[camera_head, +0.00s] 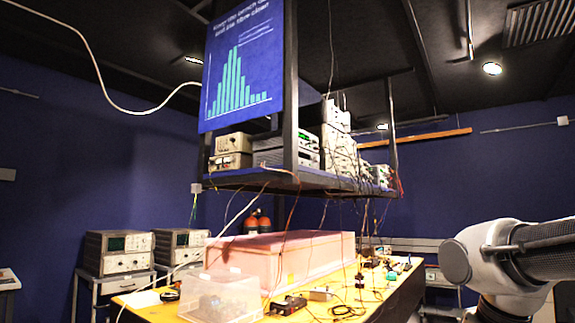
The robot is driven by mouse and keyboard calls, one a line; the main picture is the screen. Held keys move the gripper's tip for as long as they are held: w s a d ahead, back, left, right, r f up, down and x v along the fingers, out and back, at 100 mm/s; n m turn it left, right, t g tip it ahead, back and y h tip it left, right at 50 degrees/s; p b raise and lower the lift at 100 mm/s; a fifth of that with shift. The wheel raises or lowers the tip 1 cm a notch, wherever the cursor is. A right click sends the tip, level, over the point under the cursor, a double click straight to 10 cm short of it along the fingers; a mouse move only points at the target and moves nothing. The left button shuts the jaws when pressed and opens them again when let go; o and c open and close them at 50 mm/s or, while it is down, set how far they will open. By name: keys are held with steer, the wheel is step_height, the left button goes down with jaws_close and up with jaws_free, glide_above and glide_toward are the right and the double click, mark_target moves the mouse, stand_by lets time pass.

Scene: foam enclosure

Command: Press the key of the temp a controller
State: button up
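I cannot tell which device is the temp a controller; no such label is readable. Several box-shaped instruments stand on the hanging shelf (262,178), among them a stack with green displays (308,143), a smaller beige pair (232,151) at the left end, and a taller pale stack (338,150). No single key can be made out at this size. My arm shows at the lower right; my gripper is out of view.
A pink foam enclosure (290,258) fills much of the yellow bench (150,312). A clear plastic box (222,298) stands in front. Cables hang from the shelf. Oscilloscopes (118,252) stand on carts at left. A blue poster (240,70) hangs from the frame.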

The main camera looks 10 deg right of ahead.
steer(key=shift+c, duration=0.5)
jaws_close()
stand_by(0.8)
